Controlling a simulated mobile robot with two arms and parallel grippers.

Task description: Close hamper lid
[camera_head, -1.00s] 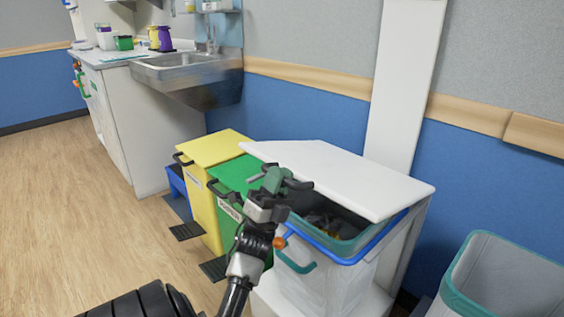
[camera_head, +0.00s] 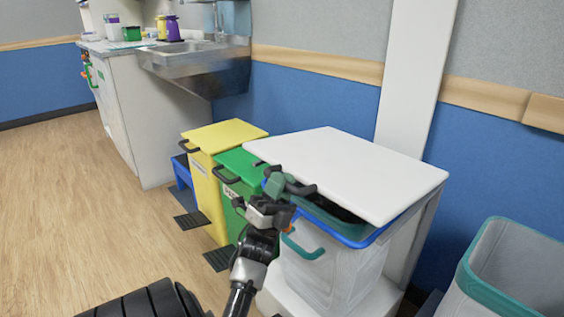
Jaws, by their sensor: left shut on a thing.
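The white hamper lid (camera_head: 350,172) is tilted slightly above the hamper, with a narrow dark gap under its front edge. The hamper (camera_head: 330,272) has a pale bag, a blue rim and teal handles. My left gripper (camera_head: 287,186) is at the front left edge of the lid. It is shut on a dark handle at that edge; the exact grip is partly hidden by the fingers. My right gripper is not in view.
A green bin (camera_head: 241,165) and a yellow bin (camera_head: 224,136) with pedals stand left of the hamper. A teal-rimmed grey bin (camera_head: 510,270) is at the lower right. A sink (camera_head: 195,58) is behind. Floor at left is clear.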

